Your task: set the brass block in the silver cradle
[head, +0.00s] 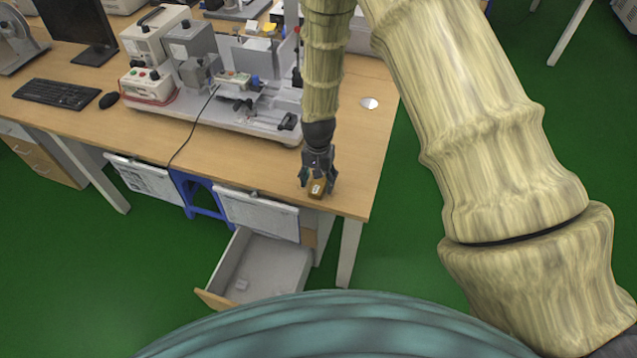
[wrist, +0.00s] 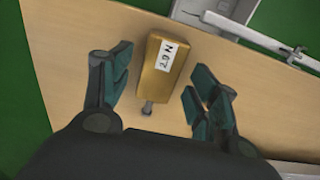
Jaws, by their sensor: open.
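The brass block (head: 317,188) lies near the front right edge of the wooden desk. In the wrist view the block (wrist: 161,76) is a gold-brown box with a white marked label and a small grey stub at its near end. My gripper (head: 317,174) points down at the block. In the wrist view my gripper (wrist: 158,68) is open, with one finger on each side of the block and a visible gap on both sides. I cannot make out the silver cradle with certainty.
A test rig (head: 235,100) on a pale base plate stands left of my gripper. A flat silver disc (head: 369,103) lies at the desk's right. A drawer (head: 262,262) hangs open below the front edge. A keyboard (head: 57,94) and mouse (head: 109,100) lie at left.

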